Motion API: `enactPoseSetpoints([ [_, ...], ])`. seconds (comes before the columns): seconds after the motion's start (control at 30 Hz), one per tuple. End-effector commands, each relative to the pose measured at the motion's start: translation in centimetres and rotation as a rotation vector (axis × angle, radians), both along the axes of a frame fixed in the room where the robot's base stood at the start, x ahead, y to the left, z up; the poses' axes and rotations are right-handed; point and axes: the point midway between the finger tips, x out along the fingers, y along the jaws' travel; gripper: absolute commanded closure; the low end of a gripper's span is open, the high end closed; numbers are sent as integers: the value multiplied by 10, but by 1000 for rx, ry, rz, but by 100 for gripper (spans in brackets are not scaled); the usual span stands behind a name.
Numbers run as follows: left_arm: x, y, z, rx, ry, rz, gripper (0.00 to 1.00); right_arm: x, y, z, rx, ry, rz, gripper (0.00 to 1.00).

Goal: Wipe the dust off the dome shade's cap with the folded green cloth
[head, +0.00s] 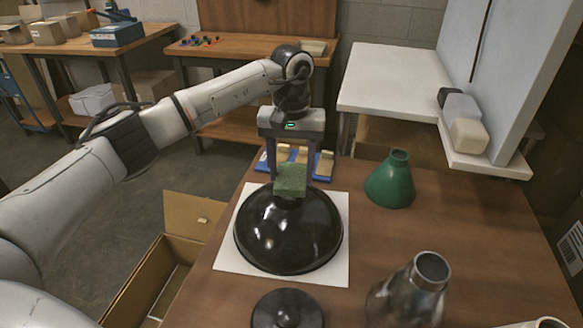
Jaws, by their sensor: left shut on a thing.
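The black dome shade (288,238) sits on a white square mat (232,260) on the brown table, its cap side up. My left gripper (291,178) points down over the top of the dome and is shut on the folded green cloth (291,181). The cloth is at the dome's top and covers most of the cap, so I cannot see whether dust is there. Whether the cloth presses on the cap or hovers just above it is hard to tell. My right gripper is not in view.
A green cone shade (390,182) stands right of the mat. A metallic shade (411,292) and a black round piece (287,309) stand at the front. A blue tray (322,167) with tan blocks lies behind the gripper. An open cardboard box (165,265) is left of the table.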

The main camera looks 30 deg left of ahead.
Motion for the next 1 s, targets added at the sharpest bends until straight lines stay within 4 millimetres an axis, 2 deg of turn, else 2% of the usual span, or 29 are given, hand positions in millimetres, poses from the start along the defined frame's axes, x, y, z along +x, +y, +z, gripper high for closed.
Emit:
enactPoseSetpoints([
  [0.43,-2,0,-6,1,0,0,64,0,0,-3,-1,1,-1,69],
  [0.73,-25,-6,-5,1,0,-1,64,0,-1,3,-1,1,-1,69],
  [1.0,-34,-8,-6,0,0,0,64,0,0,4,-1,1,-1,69],
])
